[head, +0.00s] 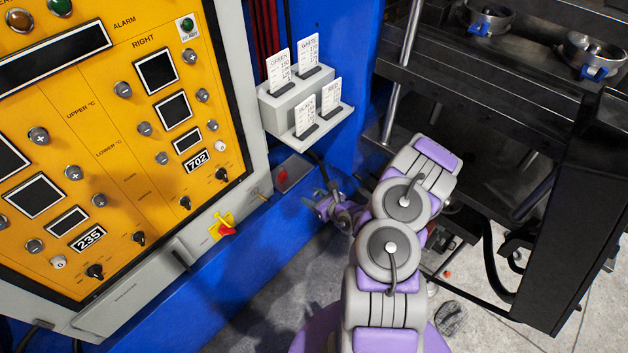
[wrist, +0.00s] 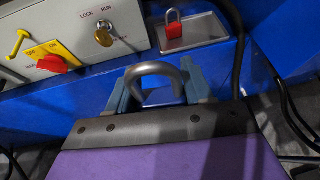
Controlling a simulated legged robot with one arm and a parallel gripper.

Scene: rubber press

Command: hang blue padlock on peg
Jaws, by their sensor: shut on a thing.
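My gripper (wrist: 160,98) is shut on the blue padlock (wrist: 162,97). The padlock's grey shackle (wrist: 153,67) stands up above the fingers toward the panel, and its lower body is hidden by my gripper. In the head view my gripper (head: 326,206) is to the right of the grey panel's lower edge, and the padlock is hard to make out there. A yellow peg (wrist: 17,44) sticks out at the upper left of the wrist view, apart from the padlock. It also shows in the head view (head: 219,217).
Right of the peg are a red switch (wrist: 52,63) on a yellow plate and a brass key switch (wrist: 103,36). A red padlock (wrist: 173,32) sits in a metal tray (wrist: 207,28). The card holder (head: 285,105) and black press (head: 470,100) flank my arm.

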